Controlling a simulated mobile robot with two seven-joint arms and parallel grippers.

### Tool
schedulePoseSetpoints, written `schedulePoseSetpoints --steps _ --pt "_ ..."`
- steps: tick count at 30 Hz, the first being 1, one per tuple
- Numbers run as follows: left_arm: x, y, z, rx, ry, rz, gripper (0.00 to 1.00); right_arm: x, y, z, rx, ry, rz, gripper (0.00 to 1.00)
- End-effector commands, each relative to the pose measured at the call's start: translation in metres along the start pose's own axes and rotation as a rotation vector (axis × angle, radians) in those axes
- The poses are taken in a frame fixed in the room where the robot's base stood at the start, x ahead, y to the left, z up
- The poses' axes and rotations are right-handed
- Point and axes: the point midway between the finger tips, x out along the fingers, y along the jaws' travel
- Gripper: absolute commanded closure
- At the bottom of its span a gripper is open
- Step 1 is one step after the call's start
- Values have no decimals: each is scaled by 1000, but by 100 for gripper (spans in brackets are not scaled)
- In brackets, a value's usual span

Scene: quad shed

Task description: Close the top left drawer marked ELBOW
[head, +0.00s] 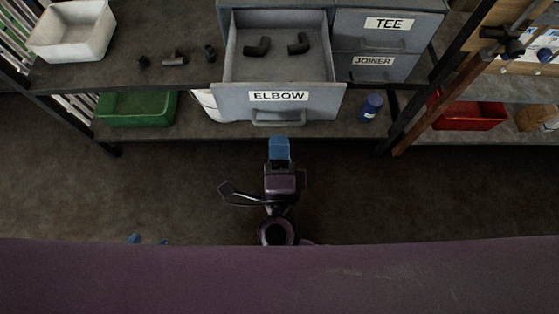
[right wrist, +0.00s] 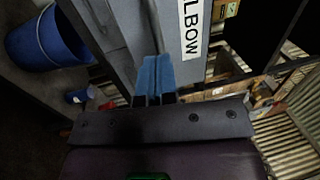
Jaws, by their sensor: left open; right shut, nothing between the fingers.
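The top left drawer marked ELBOW (head: 232,104) is pulled out from the grey cabinet, with two dark elbow fittings (head: 257,46) inside. Its front has a white label (head: 278,96) and a handle (head: 278,119) below it. My right gripper (head: 279,147) is shut and empty, just in front of the handle in the head view. In the right wrist view, the blue fingertips (right wrist: 154,78) point at the grey drawer front (right wrist: 125,35), beside the partly cut-off label (right wrist: 191,25). Whether they touch is unclear. My left gripper (head: 148,240) shows only its blue fingertips, apart, at the lower left.
Closed drawers marked TEE (head: 365,42) and JOINER (head: 345,67) sit to the right. Loose dark fittings (head: 174,59) and a white bin (head: 73,31) are on the shelf at left. Below are a green bin (head: 137,108) and a blue can (head: 371,107). The floor in front is clear.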

Motion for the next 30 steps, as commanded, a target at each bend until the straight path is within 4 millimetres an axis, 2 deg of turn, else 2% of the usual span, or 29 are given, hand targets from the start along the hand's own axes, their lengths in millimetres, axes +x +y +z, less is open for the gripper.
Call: schedulePoseSetpoints --steps 6,22,26,30 --pt "1 1 1 4 0 1 50 16 1 0 -1 -1 1 100" --pt "1 1 1 5 1 3 50 22 1 0 -1 0 0 100" --pt "1 1 0 4 2 2 50 34 2 0 -1 0 -1 100" --pt "1 0 -1 0 2 2 50 56 6 -1 0 1 -3 100"
